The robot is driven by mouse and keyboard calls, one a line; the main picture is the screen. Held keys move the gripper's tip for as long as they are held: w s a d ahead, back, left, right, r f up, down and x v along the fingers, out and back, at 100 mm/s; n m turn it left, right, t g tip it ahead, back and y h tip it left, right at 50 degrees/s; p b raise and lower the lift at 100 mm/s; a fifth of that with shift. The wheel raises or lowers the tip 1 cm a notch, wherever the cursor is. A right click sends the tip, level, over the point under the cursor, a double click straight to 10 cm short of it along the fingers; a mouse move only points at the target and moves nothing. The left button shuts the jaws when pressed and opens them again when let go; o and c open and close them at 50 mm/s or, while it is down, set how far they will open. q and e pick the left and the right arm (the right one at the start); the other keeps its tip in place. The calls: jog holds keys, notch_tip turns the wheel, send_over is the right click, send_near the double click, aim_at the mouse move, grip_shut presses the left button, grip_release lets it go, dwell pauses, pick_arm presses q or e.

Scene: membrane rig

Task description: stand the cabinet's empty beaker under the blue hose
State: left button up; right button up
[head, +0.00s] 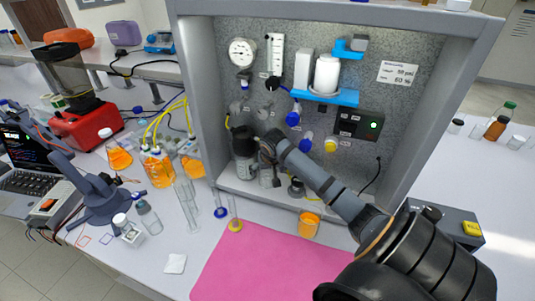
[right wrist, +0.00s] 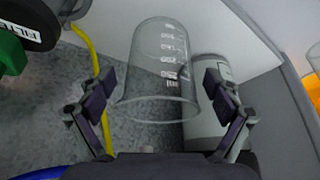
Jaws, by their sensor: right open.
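In the right wrist view a clear, empty beaker (right wrist: 158,75) with white graduation marks sits between the fingers of my right gripper (right wrist: 160,92). The fingers are spread on either side of it, with gaps visible. In the head view my right gripper (head: 266,148) reaches into the grey cabinet (head: 208,110), beside the black filter (head: 243,140). The arm and gripper partly hide the beaker there. Part of a blue hose (right wrist: 40,172) shows at the lower left of the right wrist view.
A pale cylinder (right wrist: 205,125) stands close to the beaker. A yellow hose (right wrist: 82,38) runs nearby. A beaker of orange liquid (head: 309,225) is at the cabinet's front. A pink mat (head: 265,265) has free room. Glass cylinders (head: 187,200) stand to the left.

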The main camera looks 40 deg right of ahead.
jog(key=v, duration=1.1)
jog(key=shift+s+f, duration=0.1)
jog(key=shift+s, duration=0.05)
